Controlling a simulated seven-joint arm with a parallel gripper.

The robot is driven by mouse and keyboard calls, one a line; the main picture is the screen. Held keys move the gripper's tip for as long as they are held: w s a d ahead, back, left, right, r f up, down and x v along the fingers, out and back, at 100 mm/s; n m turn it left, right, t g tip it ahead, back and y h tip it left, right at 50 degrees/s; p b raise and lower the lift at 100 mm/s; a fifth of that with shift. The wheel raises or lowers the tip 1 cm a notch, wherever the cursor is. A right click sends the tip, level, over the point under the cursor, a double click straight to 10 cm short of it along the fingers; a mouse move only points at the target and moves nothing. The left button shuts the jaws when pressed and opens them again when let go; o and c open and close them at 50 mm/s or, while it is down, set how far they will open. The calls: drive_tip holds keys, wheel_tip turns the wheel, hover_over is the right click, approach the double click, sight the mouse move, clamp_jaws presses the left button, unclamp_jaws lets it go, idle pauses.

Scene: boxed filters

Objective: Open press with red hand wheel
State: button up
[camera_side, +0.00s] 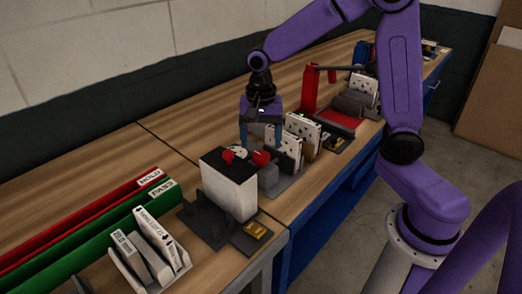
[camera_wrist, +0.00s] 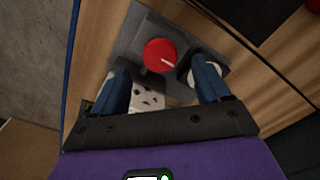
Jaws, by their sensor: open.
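The red hand wheel (camera_side: 261,158) sits at the press (camera_side: 268,178), a small dark grey block beside a white-fronted box. In the wrist view the red hand wheel (camera_wrist: 160,52) shows as a round red disc with a pale mark, on a grey base (camera_wrist: 150,28). My gripper (camera_side: 261,143) points down above the press, with its blue fingers apart. In the wrist view my gripper (camera_wrist: 160,70) has one finger on each side below the wheel; I cannot tell whether either touches it. A white speckled piece (camera_wrist: 146,97) shows between the fingers.
A black-topped white box (camera_side: 230,190) with another red knob (camera_side: 228,156) stands in front of my gripper. Speckled white panels (camera_side: 302,132) stand behind it. A red lever stand (camera_side: 310,90) is farther back. Green (camera_side: 110,222) and red trays lie at left. The table's back left is clear.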

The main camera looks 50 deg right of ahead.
sight(261, 155)
drive_tip(key=shift+f, duration=2.1)
drive_tip(key=c, duration=1)
drive_tip(key=shift+c, duration=0.2)
